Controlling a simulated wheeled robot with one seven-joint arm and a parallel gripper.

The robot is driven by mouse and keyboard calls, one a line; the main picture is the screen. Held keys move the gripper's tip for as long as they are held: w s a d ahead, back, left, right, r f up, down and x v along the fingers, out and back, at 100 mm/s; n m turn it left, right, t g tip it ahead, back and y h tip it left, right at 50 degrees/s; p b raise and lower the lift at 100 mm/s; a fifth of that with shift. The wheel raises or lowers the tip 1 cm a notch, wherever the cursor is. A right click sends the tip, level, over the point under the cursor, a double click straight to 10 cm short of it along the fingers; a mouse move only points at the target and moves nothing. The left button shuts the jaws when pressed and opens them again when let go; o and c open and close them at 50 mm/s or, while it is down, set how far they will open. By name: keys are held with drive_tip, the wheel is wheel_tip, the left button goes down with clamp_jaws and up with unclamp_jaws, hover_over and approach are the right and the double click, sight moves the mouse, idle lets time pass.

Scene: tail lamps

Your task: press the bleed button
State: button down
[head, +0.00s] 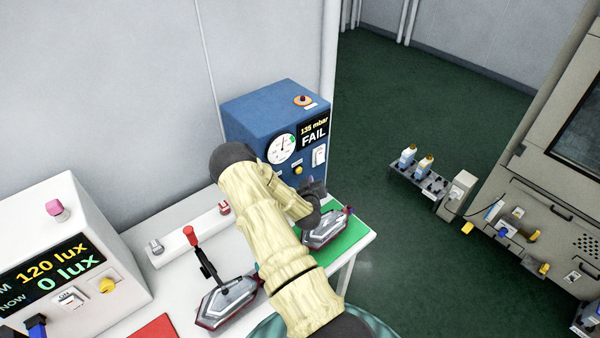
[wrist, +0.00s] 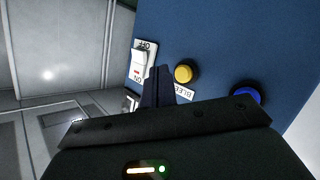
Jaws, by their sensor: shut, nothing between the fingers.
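The blue tester box (head: 245,112) stands at the back of the bench, with a dial gauge and a display reading 135 mbar FAIL. A yellow button (wrist: 184,74) is on its front panel, beside an upside-down label reading BLEED (wrist: 183,92) in the wrist view. The yellow button also shows in the head view (head: 298,170). My gripper (wrist: 157,80) is shut and empty, its fingertips in front of the panel between the yellow button and a white ON/OFF switch (wrist: 139,63). I cannot tell whether the fingertips touch the panel. In the head view my arm partly covers the gripper.
A blue button (wrist: 246,95) is on the same panel. A tail lamp (head: 326,230) lies on the green mat (head: 352,238) below my gripper; another (head: 225,300) lies nearer. A white lux meter box (head: 75,225) stands at left.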

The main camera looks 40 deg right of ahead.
drive_tip(key=shift+w+a+b, duration=0.1)
drive_tip(key=shift+w+b, duration=0.2)
drive_tip(key=shift+w, duration=0.85)
idle(1.0)
drive_tip(key=shift+w+b, duration=0.15)
drive_tip(key=shift+b, duration=0.15)
drive_tip(key=shift+w+b, duration=0.4)
drive_tip(key=shift+w, duration=0.35)
idle(1.1)
drive_tip(key=shift+s, duration=0.95)
drive_tip(key=shift+s, duration=0.15)
drive_tip(key=shift+s+d, duration=0.2)
drive_tip(key=shift+s, duration=2.15)
